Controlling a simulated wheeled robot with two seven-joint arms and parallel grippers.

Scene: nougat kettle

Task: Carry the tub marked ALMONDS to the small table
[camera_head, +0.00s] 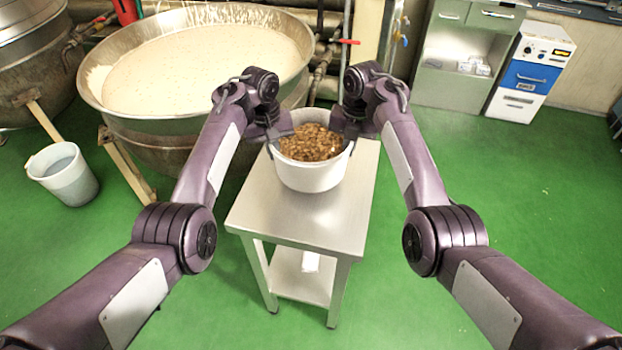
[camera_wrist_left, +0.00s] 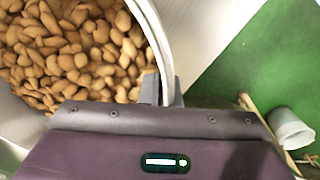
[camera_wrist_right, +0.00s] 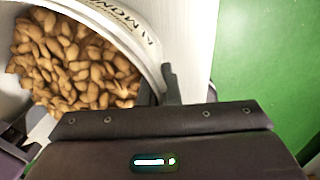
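The white tub (camera_head: 312,178), full of brown almonds, is at the small steel table (camera_head: 300,222), over its top. I cannot tell whether its base touches the table. Part of the ALMONDS lettering shows on the tub's wall in the right wrist view (camera_wrist_right: 128,22). My left gripper (camera_head: 281,136) is at the tub's left rim, which passes between its fingers in the left wrist view (camera_wrist_left: 161,92). My right gripper (camera_head: 347,138) is at the right rim, with a finger against the outside of the wall; its other finger is mostly hidden.
A large kettle (camera_head: 100,98) of pale nougat stands behind and left of the table, close to my left arm. A white bucket (camera_head: 66,178) stands on the green floor at left. Cabinets (camera_head: 462,62) and a blue-and-white unit (camera_head: 530,72) are at back right. The right floor is clear.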

